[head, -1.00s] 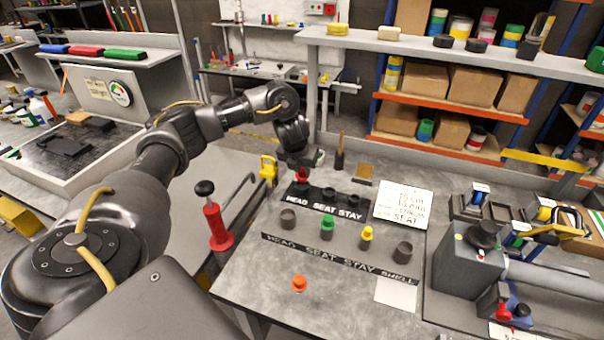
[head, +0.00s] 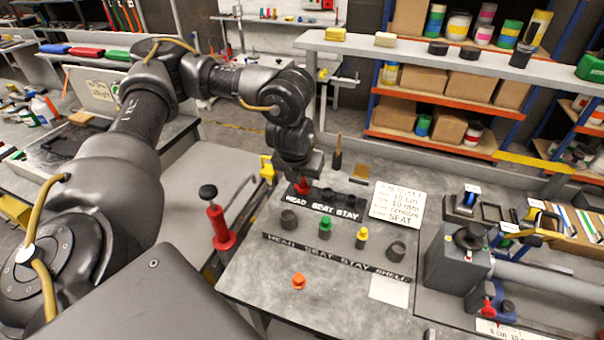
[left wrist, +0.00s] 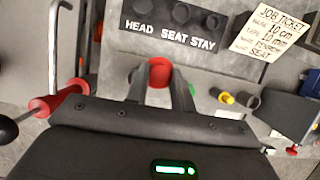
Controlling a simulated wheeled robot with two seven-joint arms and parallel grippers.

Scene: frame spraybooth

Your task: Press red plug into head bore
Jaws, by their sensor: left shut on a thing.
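My left gripper (head: 301,178) is shut on a red plug (head: 302,187), seen end-on between the fingers in the left wrist view (left wrist: 160,72). In the left wrist view the block (left wrist: 165,28) lies just beyond the plug, and the dark round head bore (left wrist: 133,8) shows above the word HEAD. The plug appears apart from that bore; its height above the block is hard to judge. My right gripper is not in view.
A labelled front row holds grey cups (head: 288,219), a green plug (head: 325,229) and a yellow plug (head: 361,237). An orange piece (head: 298,282) lies on the bench. A job ticket (head: 396,202) and grey press (head: 460,262) are right.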

